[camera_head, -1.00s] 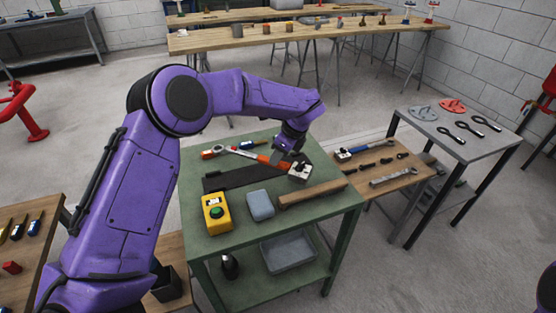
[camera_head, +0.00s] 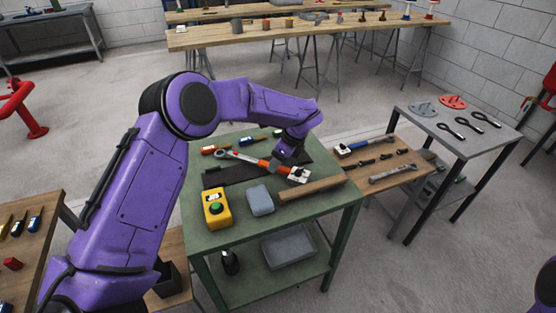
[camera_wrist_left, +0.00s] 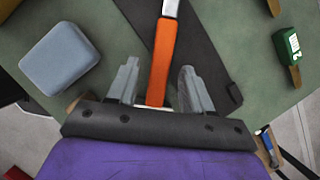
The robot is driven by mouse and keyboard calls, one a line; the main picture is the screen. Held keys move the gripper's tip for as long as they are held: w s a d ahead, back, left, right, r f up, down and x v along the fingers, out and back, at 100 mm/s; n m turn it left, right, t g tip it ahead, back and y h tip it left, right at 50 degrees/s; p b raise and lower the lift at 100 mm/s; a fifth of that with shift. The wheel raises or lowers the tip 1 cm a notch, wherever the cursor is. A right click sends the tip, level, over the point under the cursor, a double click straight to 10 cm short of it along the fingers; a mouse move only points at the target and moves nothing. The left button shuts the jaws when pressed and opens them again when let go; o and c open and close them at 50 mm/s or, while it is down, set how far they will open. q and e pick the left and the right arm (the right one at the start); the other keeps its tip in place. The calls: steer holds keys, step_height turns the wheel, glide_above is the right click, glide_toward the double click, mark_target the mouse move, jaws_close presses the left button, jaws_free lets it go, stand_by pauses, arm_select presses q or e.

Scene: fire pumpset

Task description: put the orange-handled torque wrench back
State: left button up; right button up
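The orange-handled torque wrench (camera_head: 250,158) lies on the green table (camera_head: 230,238), partly over a dark strip (camera_head: 222,176). Its ratchet head points left and its handle end reaches a small white-topped block at the right. My left gripper (camera_head: 284,163) is over the handle, and its fingertips are mostly hidden in the head view. In the left wrist view the orange handle (camera_wrist_left: 162,62) runs between the two grey fingers (camera_wrist_left: 157,84), with a gap on each side. The left gripper is open. My right gripper is not in view.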

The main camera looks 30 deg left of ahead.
arm_select(q)
steer(key=shift+r+p, duration=0.4)
steer(key=shift+p, duration=0.1)
steer(key=b+v, duration=0.1)
steer(key=v, duration=1)
steer(key=shift+d+r+b, duration=0.2)
steer(key=shift+r+b, duration=0.15)
